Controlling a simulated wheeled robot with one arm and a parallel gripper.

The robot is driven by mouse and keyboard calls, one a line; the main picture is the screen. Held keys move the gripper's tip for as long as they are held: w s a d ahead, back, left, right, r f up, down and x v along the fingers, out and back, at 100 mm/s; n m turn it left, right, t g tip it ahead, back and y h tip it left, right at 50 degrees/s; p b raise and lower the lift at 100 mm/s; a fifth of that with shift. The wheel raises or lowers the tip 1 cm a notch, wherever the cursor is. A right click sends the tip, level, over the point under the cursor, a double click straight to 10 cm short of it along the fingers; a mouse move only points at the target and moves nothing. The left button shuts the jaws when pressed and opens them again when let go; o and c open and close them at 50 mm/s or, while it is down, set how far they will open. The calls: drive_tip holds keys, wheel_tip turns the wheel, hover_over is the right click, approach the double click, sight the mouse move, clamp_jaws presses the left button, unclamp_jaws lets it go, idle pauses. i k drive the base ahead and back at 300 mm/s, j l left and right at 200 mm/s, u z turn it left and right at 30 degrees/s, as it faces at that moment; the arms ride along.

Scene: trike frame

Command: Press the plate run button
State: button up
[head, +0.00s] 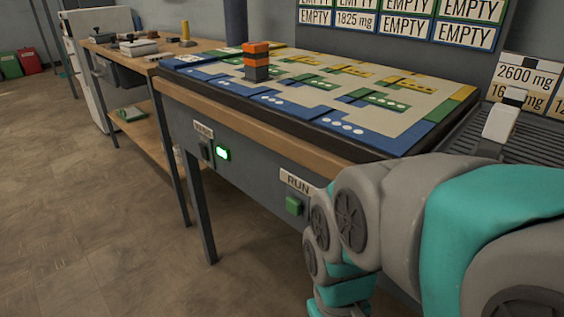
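A green square button (293,206), not glowing, sits on the grey front panel under a white label reading RUN (297,183). The panel belongs to the table with the plate (415,108), a beige board with blue, green and yellow edge pieces. My arm, grey and teal, fills the lower right, just right of the RUN button in the picture, and covers part of the panel. My gripper is not in view; the arm runs out of the bottom edge.
Left of RUN, a brightly lit green light or button (222,153) sits beside a dark switch (205,150). An orange and grey block stack (256,62) stands on the plate. A wooden workbench (160,50) stands behind left. The floor (90,220) at left is clear.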

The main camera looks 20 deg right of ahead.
sight(294, 206)
drive_tip(key=k+z, duration=0.3)
drive_tip(key=z, duration=0.2)
drive_tip(key=k+z, duration=0.3)
drive_tip(key=z, duration=0.2)
drive_tip(key=k+l+z, duration=0.2)
drive_tip(key=z, duration=0.3)
drive_tip(key=k+l, duration=0.05)
drive_tip(key=k, duration=0.05)
